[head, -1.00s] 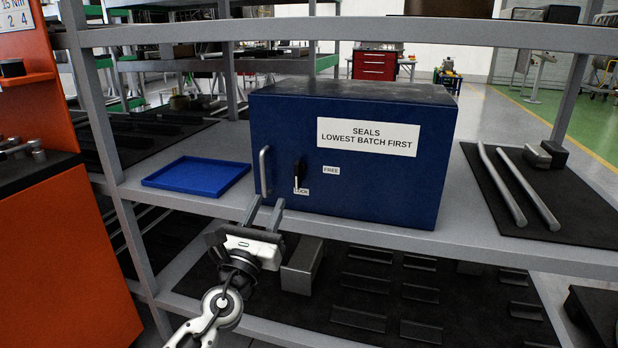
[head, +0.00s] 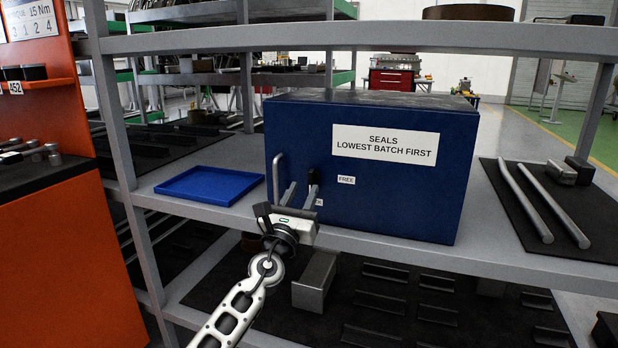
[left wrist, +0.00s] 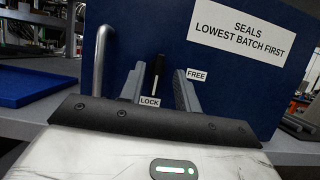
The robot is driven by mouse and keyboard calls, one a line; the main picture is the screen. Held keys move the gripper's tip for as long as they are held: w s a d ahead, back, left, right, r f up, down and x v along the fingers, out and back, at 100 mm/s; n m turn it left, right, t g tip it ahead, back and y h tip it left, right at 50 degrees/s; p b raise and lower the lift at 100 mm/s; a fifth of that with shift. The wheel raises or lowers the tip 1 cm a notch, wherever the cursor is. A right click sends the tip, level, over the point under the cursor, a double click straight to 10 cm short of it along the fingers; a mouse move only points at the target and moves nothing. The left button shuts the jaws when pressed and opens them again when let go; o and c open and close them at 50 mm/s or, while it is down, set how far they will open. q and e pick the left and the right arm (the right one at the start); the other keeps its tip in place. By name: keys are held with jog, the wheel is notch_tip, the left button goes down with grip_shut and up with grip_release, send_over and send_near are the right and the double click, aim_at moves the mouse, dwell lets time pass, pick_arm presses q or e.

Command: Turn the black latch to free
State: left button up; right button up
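The blue cabinet (head: 400,195) stands on the shelf, with a sign about seals on its front. The black latch (head: 312,178) is on the left part of that front, beside the grey bar handle (head: 276,182). In the left wrist view the latch (left wrist: 154,73) points down toward the LOCK label (left wrist: 149,101); the FREE label (left wrist: 197,75) is to its right. My left gripper (head: 300,192) is open in front of the latch. Its two fingers show on either side of the latch in the wrist view (left wrist: 156,85); I see no contact. My right gripper is not in view.
A blue tray (head: 210,185) lies on the shelf left of the cabinet. Two metal rods (head: 540,205) lie on a dark mat at the right. A shelf beam crosses above the cabinet. Parts lie on the lower shelf.

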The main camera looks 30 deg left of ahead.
aim_at(310, 177)
pick_arm(q)
jog(key=x, duration=0.5)
jog(key=shift+b, duration=0.3)
jog(key=shift+f, duration=0.1)
grip_shut()
